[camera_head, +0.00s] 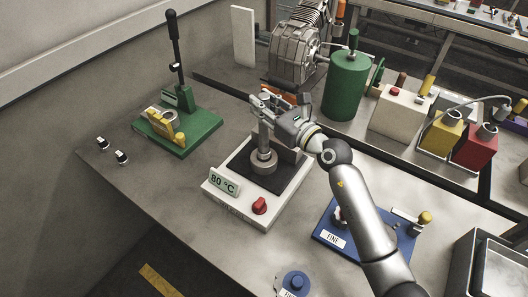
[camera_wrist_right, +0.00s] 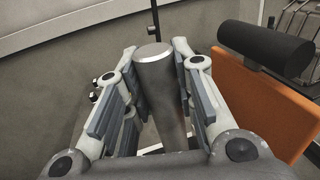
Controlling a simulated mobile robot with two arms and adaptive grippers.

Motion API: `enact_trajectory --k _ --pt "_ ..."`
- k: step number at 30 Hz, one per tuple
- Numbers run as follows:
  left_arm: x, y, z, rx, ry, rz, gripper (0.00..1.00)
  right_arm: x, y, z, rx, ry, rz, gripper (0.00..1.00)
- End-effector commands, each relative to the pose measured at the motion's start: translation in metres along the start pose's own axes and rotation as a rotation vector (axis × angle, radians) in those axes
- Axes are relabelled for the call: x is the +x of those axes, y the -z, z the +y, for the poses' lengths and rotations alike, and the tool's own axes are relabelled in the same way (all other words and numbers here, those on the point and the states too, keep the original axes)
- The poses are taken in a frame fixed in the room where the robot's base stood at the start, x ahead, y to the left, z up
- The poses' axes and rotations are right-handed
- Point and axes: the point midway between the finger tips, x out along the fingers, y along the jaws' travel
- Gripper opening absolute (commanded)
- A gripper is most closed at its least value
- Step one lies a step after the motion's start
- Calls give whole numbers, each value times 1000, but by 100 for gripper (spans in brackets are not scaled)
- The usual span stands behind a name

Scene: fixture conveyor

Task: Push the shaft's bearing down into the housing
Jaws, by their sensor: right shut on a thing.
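A grey metal shaft (camera_head: 264,137) stands upright on the white hotplate with its black top. A ring-like metal part (camera_head: 264,162), which looks like the bearing or housing, surrounds its lower end; I cannot tell whether it is one part or two. My right gripper (camera_head: 265,108) is shut on the upper part of the shaft. In the right wrist view the shaft (camera_wrist_right: 160,85) stands between the two finger pads (camera_wrist_right: 155,95), its flat top showing above them. The shaft's lower end is hidden in that view. My left gripper is not in view.
The hotplate (camera_head: 222,200) reads 80 °C and has a red knob (camera_head: 259,206). A green lever press (camera_head: 195,135) stands left, a green cylinder (camera_head: 346,85) behind right. A blue fixture (camera_head: 325,238) labelled FINE lies at front right. An orange block (camera_wrist_right: 255,95) is close beside the right fingers.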

Motion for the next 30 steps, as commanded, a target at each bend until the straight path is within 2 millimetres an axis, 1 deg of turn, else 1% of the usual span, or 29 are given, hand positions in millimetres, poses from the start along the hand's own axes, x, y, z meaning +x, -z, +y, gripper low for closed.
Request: enact_trajectory --k 1,17,30 --pt "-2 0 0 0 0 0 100 0 -5 0 -1 1 -7 0" --pt "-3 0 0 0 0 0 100 0 -4 0 -1 1 -7 0" --pt "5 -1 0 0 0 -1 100 0 7 0 -2 1 -7 0"
